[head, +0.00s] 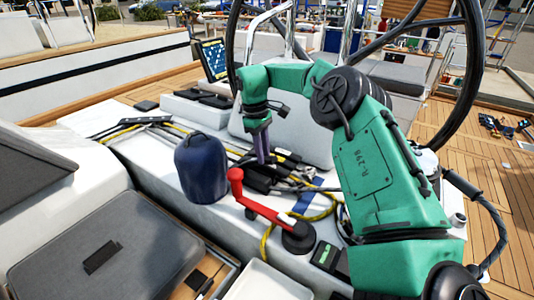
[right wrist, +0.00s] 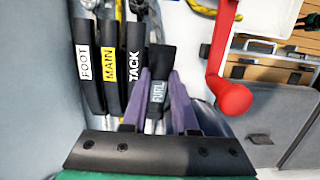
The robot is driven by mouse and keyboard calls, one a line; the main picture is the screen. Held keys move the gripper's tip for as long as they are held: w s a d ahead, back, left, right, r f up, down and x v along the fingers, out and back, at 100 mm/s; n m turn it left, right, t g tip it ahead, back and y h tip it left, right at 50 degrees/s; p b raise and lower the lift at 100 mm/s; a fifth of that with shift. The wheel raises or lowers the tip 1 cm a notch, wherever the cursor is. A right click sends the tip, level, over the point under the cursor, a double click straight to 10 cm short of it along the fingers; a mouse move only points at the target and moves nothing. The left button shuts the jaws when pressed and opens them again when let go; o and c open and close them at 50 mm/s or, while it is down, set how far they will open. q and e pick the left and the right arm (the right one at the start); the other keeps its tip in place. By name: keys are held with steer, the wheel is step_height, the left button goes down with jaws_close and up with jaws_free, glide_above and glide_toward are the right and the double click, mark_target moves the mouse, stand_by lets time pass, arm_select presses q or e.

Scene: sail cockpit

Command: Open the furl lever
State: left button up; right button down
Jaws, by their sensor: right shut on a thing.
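In the right wrist view the furl lever (right wrist: 158,88) is a black lever with a grey label reading FURL. The two purple fingers of my right gripper (right wrist: 157,100) are shut on it, one on each side. In the head view my right gripper (head: 262,150) points down at the row of levers (head: 262,180), and the furl lever cannot be made out clearly there. My left gripper is not in view.
Black levers marked FOOT (right wrist: 86,65), MAIN (right wrist: 109,65) and TACK (right wrist: 134,65) stand left of the furl lever. A red winch handle (head: 262,208) stands close by. A dark blue bag (head: 202,168) sits to the left, and a steering wheel (head: 232,40) is behind.

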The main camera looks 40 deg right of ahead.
steer(key=shift+w+a+r+g, duration=0.1)
steer(key=shift+w+r+g, duration=0.15)
steer(key=shift+g, duration=0.05)
stand_by(0.5)
steer(key=c, duration=1)
jaws_free()
steer(key=shift+o, duration=0.2)
steer(key=shift+r, duration=0.1)
steer(key=s+p+v, duration=0.2)
steer(key=p+v, duration=0.6)
steer(key=v, duration=0.1)
steer(key=s+r+p+v, duration=0.1)
steer(key=s+p+v, duration=0.1)
steer(key=p+v, duration=0.6)
step_height(320, 180, up, 2)
steer(key=shift+w+d+r, duration=0.2)
steer(key=shift+w+d, duration=0.05)
steer(key=shift+d, duration=0.05)
